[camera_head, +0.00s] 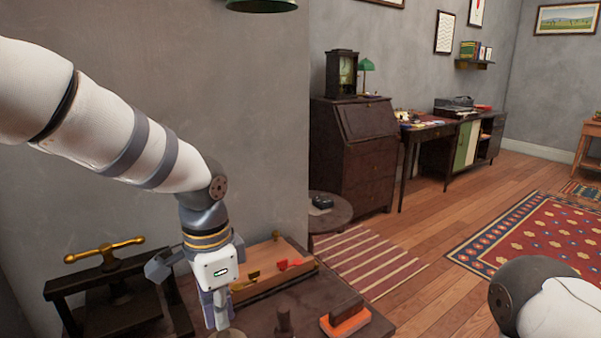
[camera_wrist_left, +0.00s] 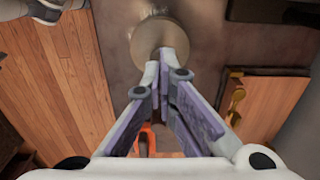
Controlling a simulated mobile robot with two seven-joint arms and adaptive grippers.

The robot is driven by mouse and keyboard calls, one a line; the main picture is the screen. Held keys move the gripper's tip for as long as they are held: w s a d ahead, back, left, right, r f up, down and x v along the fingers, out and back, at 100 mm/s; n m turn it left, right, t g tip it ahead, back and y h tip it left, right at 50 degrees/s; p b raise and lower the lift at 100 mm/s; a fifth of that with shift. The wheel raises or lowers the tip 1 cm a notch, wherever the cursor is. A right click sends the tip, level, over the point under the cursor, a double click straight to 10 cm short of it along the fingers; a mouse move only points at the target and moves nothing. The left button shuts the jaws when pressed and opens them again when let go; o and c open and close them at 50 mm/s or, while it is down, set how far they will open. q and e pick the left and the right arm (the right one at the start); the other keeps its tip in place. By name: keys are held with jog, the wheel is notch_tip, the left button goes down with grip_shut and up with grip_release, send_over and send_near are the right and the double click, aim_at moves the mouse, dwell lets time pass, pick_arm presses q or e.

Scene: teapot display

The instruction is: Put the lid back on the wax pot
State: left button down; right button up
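My left gripper (camera_head: 217,314) points down over the dark work table at the lower middle of the head view. In the left wrist view its two fingers (camera_wrist_left: 165,66) come nearly together at the tips. They look closed on a round, dull brown metal disc, the lid (camera_wrist_left: 150,40), seen just past the fingertips. The grip itself is partly hidden by the fingers. A shiny patch (camera_wrist_left: 151,13) behind the lid's far edge may be part of the wax pot; most of it is hidden. My right gripper is out of view.
A wooden tray (camera_head: 282,253) with red and brass pieces lies beyond the gripper. A press with a brass handle (camera_head: 104,250) stands to its left. A dark upright piece (camera_head: 284,322) and an orange-based block (camera_head: 345,318) are to its right.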

pick_arm(q)
jog(key=shift+r+p, duration=0.45)
jog(key=shift+r, duration=1.95)
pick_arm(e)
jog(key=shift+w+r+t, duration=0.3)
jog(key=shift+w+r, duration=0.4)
